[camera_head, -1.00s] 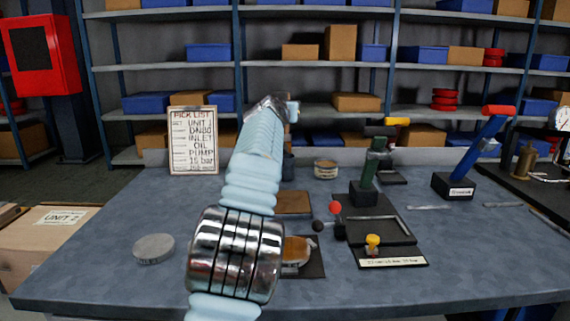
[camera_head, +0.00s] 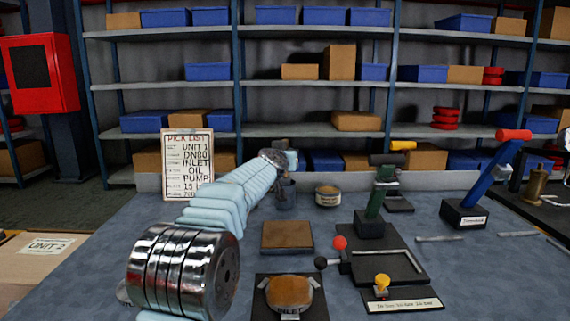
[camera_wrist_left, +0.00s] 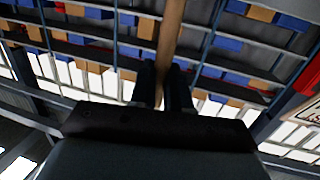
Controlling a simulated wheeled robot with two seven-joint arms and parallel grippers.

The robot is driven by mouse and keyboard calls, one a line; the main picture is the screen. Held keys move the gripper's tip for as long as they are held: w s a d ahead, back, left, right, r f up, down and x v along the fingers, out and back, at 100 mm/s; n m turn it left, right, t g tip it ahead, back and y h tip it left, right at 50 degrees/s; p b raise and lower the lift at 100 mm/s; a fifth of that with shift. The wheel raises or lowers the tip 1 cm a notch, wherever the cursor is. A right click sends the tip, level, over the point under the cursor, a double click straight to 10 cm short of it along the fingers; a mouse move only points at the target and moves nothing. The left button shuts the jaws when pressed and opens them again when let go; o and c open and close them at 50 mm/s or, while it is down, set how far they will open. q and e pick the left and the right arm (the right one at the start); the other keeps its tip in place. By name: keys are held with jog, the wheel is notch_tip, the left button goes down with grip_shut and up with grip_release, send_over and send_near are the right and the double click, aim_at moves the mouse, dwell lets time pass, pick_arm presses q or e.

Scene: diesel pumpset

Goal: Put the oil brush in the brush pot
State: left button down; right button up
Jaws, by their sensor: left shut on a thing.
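My left gripper (camera_head: 290,160) is at the far side of the bench, just above a dark grey pot (camera_head: 285,196) that looks like the brush pot. In the left wrist view the gripper (camera_wrist_left: 164,88) is shut on a wooden handle (camera_wrist_left: 171,38), which I take to be the oil brush. The handle runs out from between the fingers to the top of the picture. My arm and gripper hide the brush in the head view, so I cannot tell whether its bristle end is inside the pot. My right gripper is not in view.
A pick list board (camera_head: 188,165) stands left of my arm. A round tin (camera_head: 328,196) is right of the pot, and a brown square pad (camera_head: 287,236) lies nearer. A green-handled tool (camera_head: 376,200) and a blue lever (camera_head: 489,180) stand at the right. Shelves line the back.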

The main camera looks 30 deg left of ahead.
pick_arm(q)
jog(key=shift+f, duration=1.3)
jog(key=c, duration=1)
grip_release()
jog(key=v, duration=1.2)
jog(key=shift+d+f, duration=0.1)
jog(key=shift+f, duration=0.05)
